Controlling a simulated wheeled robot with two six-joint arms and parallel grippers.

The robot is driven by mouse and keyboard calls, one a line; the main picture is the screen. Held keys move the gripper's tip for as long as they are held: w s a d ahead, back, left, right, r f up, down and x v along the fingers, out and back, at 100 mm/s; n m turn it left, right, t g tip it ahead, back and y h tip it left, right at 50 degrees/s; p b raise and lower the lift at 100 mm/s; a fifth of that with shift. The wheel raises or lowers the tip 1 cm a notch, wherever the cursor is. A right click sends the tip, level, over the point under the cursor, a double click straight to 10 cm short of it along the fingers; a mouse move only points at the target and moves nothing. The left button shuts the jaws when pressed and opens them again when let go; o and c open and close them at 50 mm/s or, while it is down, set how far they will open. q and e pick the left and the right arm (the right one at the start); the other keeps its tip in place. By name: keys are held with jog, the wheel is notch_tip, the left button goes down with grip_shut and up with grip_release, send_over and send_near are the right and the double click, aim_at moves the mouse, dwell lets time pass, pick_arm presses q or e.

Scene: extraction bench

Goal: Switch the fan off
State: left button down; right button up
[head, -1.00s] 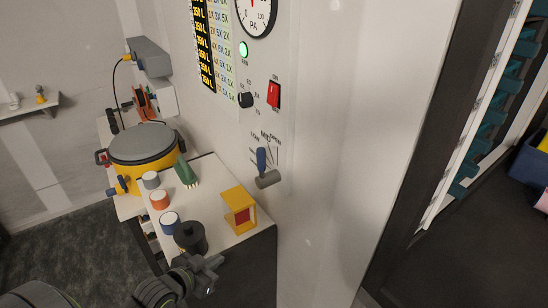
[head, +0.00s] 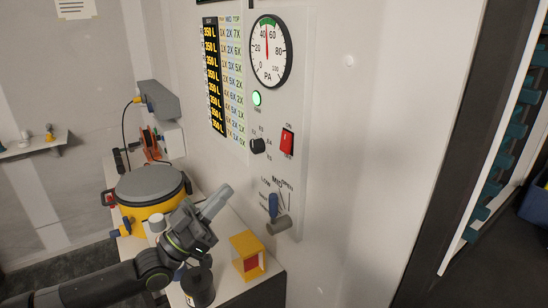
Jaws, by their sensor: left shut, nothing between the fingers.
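The fan panel (head: 304,60) is on the white wall. It carries a red rocker switch (head: 287,142) with an ON label above it, a lit green lamp (head: 257,98), a round PA gauge (head: 270,50) with its needle near 45, and a black knob (head: 257,146). My left gripper (head: 221,196) is shut and empty, raised over the bench, left of the lever and below the switch, touching neither. My right gripper is not in view.
A yellow pot with a grey lid (head: 150,183) stands on the bench at left. A yellow box with a red front (head: 247,257) and a black canister (head: 198,286) are near the bench's front end. Teal shelving (head: 490,190) is at far right.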

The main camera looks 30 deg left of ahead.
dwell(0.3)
pick_arm(q)
jog(key=shift+r, duration=0.15)
jog(key=p, duration=0.2)
send_near(285, 143)
notch_tip(285, 143, up, 4)
jog(key=shift+w+d+f+b, duration=0.1)
jog(key=shift+w+d+b, duration=0.2)
jog(key=shift+w, duration=0.45)
jog(key=shift+w+d+f+b, duration=0.1)
jog(key=shift+w+d+b, duration=0.2)
jog(key=shift+w, duration=0.4)
jog(key=shift+w+d+f+b, duration=0.1)
jog(key=shift+w+d+b, duration=0.1)
jog(key=shift+w+b, duration=0.4)
jog(key=shift+w, duration=0.15)
